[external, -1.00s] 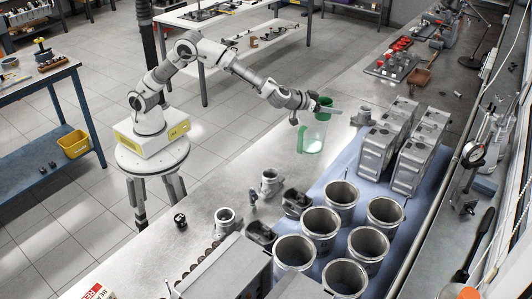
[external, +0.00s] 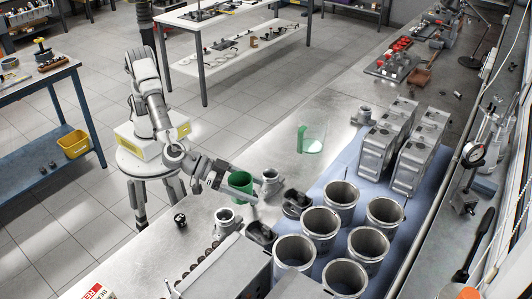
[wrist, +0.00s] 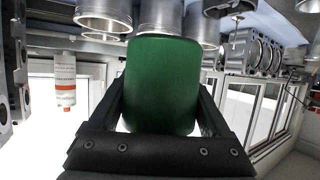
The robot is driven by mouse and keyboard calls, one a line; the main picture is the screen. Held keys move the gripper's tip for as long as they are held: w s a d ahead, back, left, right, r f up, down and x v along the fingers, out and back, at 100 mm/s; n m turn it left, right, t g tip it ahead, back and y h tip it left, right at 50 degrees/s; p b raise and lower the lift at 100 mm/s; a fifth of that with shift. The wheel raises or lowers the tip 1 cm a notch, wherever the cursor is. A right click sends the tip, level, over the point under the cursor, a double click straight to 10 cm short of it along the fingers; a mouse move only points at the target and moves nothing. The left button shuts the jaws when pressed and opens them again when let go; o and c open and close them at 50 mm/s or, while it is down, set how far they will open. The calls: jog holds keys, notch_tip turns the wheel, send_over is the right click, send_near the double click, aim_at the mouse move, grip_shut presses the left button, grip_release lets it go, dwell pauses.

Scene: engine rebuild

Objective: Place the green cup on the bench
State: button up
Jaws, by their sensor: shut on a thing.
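The green cup (external: 240,184) is upright between the fingers of my gripper (external: 236,190), at the near left edge of the bench (external: 262,150). In the wrist view, the green cup (wrist: 162,85) fills the space between the two dark fingers of my gripper (wrist: 160,110), which are shut on its sides. The cup is close to a small grey metal part (external: 271,183) on its right. I cannot tell whether the cup's base touches the bench.
A clear pitcher with a green handle (external: 313,138) stands farther back on the bench. Several large metal cylinders (external: 341,200) and engine blocks (external: 380,145) stand on a blue mat to the right. Small metal parts (external: 225,217) lie nearby.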

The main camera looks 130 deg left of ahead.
jog(key=s+d+m+h, duration=0.2)
jog(key=s+d, duration=0.6)
jog(key=d, duration=0.3)
jog(key=s+d+m+t+h+b, duration=0.1)
jog(key=s+d+m+h, duration=0.1)
jog(key=s+d, duration=0.65)
jog(key=s+d+m+h, duration=0.2)
jog(key=s+d, duration=0.4)
jog(key=d, duration=0.7)
jog(key=w+a+f+b, duration=0.1)
jog(key=w+f, duration=0.2)
jog(key=f, duration=0.1)
jog(key=w+a+f, duration=0.2)
jog(key=w+f, duration=0.2)
jog(key=w+a+f+b, duration=0.1)
jog(key=w+f, duration=0.2)
jog(key=f, duration=0.1)
jog(key=shift+w+a+b, duration=0.2)
jog(key=shift+a+b, duration=0.05)
jog(key=shift+b, duration=0.1)
jog(key=shift+f+b, duration=0.65)
jog(key=shift+f, duration=1.35)
jog(key=shift+f, duration=0.15)
